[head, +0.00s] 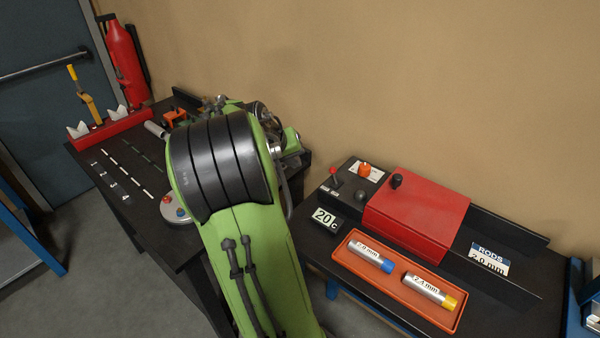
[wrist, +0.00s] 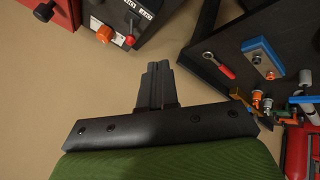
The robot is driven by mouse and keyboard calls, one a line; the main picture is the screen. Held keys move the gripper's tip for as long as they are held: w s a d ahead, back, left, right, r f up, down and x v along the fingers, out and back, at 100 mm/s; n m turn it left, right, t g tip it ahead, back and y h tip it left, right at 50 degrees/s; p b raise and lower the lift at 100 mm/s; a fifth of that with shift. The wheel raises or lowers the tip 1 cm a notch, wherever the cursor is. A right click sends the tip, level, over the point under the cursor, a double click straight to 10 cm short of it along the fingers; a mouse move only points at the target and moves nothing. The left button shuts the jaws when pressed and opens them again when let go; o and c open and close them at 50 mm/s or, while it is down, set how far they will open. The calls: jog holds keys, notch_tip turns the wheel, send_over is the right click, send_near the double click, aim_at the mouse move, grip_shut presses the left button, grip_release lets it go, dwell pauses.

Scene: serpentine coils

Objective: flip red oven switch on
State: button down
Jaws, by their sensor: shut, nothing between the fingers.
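The red switch (head: 335,174) is a small lever with a red tip on the black panel at the left end of the red oven (head: 420,212). In the wrist view the red switch (wrist: 130,40) is at the upper left, beside the orange knob (wrist: 104,34). The lever seems to lean, but I cannot tell which position it is in. My gripper (wrist: 157,68) is shut and empty, and its black fingers are apart from the switch. In the head view my green arm hides the gripper.
A "20 c" display (head: 325,218) sits in front of the switch. An orange tray (head: 338,257) holds two labelled cylinders in front of the oven. The left table (head: 110,188) carries tools and a red rack (head: 112,127). A gap separates the two tables.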

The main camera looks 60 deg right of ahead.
send_near(334, 176)
jog(key=shift+w+d+f+b, duration=0.1)
jog(key=shift+w+d+f, duration=0.2)
jog(key=shift+d+f, duration=0.35)
jog(key=shift+w+d+f+b, duration=0.15)
jog(key=shift+w+d+f, duration=0.25)
jog(key=shift+f, duration=0.45)
jog(key=shift+w+d+f+b, duration=0.1)
jog(key=shift+w+d+f, duration=0.1)
jog(key=shift+d+f, duration=0.5)
jog(key=shift+a, duration=0.1)
